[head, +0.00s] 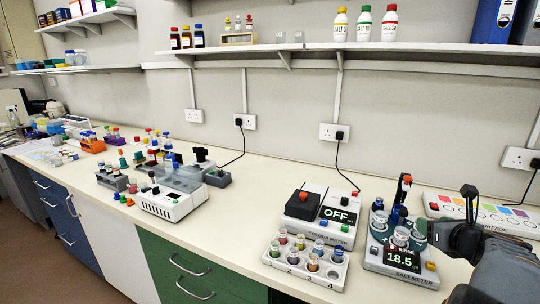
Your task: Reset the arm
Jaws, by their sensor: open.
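My gripper (454,218) is at the right edge of the view, reaching in from the lower right. It is open, and I see nothing held between its fingers. It is just right of the salt meter (401,262), which reads 18.5, and in front of part of the light box. I cannot tell whether it touches the meter. Clear cups and dark blue-capped pieces stand on top of the meter.
The colour meter (320,233) reads OFF. A white rack (306,264) of several capped vials stands before it. The light box (440,201) lies behind my gripper. A white block instrument (173,202) stands mid-bench. A shelf (400,48) with bottles runs above. Bare bench lies between.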

